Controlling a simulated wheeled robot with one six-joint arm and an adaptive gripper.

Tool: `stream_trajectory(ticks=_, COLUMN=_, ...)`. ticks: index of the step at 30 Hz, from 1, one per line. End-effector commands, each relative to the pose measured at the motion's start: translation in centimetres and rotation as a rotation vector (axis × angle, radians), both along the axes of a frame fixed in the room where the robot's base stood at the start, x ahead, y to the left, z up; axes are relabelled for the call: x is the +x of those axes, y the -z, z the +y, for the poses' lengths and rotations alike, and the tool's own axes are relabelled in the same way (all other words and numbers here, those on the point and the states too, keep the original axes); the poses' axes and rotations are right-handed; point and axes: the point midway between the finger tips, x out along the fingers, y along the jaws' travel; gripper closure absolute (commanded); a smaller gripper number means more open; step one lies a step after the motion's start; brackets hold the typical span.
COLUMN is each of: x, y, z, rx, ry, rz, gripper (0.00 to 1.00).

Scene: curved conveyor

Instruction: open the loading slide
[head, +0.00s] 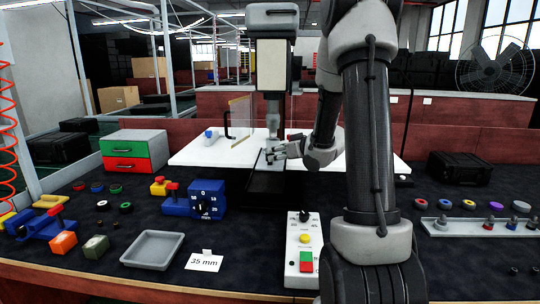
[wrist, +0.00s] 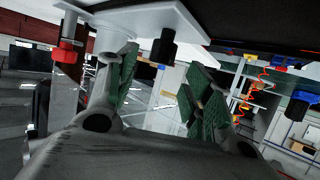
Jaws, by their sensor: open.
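A dark flat slide (head: 266,184) lies below the press, at the front of the white machine table (head: 200,152). I take it for the loading slide; its handle cannot be made out in the head view. My gripper (head: 270,156) is low over the slide's rear end, under the press head (head: 272,115). In the wrist view my gripper (wrist: 160,85) shows its two green-padded fingers apart, with nothing between them. A black knob (wrist: 163,46) under a white plate (wrist: 150,18) shows close to the fingers there. Whether a finger touches it I cannot tell.
A clear guard panel with a black handle (head: 228,119) stands left of the press. A control box (head: 304,252), a blue dial block (head: 207,199) and a grey tray (head: 152,250) stand in front. A parts rack (head: 470,228) lies on the right.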

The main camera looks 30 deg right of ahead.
Motion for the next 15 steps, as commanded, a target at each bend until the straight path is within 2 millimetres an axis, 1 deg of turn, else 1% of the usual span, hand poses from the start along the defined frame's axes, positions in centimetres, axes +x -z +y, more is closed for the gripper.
stream_trajectory(ticks=3, x=2.0, y=0.9, z=0.5, rx=0.001, ry=-0.002, rz=0.001, gripper=0.49)
stream_trajectory(ticks=9, x=4.5, y=1.9, z=1.0, rx=-0.001, ry=-0.001, rz=0.001, gripper=0.49)
stream_trajectory(ticks=15, x=5.3, y=2.2, z=1.0, rx=-0.002, ry=0.001, rz=0.001, gripper=0.49)
